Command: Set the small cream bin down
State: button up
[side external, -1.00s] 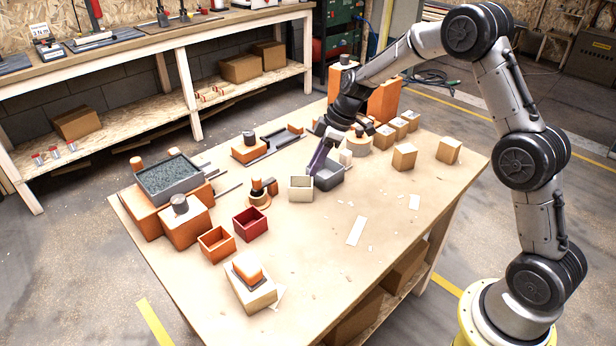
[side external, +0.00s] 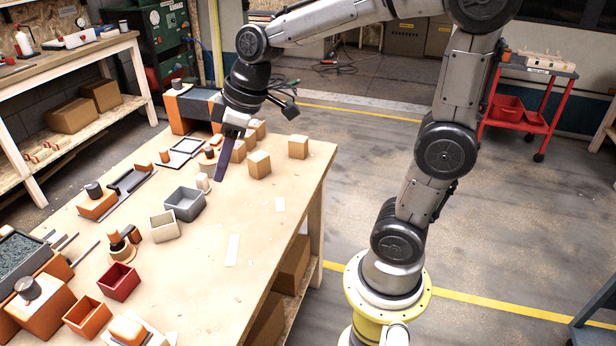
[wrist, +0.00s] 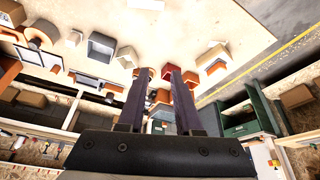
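In the wrist view the cream bin (wrist: 126,58) appears beside the grey bin (wrist: 101,46). My gripper (side external: 218,180) is apart from the cream bin, up and right of it in the side view, past the grey bin. Its purple fingers (wrist: 160,72) are spread apart in the wrist view, with nothing held between them.
A dark red bin (side external: 119,281) and an orange bin (side external: 87,316) stand toward the near left. A small pale cylinder (side external: 202,182) is close to my fingers. Cardboard boxes (side external: 259,164) stand at the back right. The table's right front area is mostly clear.

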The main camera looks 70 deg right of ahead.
jog(key=s+m+t+h, duration=0.1)
jog(key=s+m, duration=0.3)
jog(key=s, duration=1.2)
jog(key=shift+d+f+h, duration=0.25)
jog(key=shift+d+h, duration=0.05)
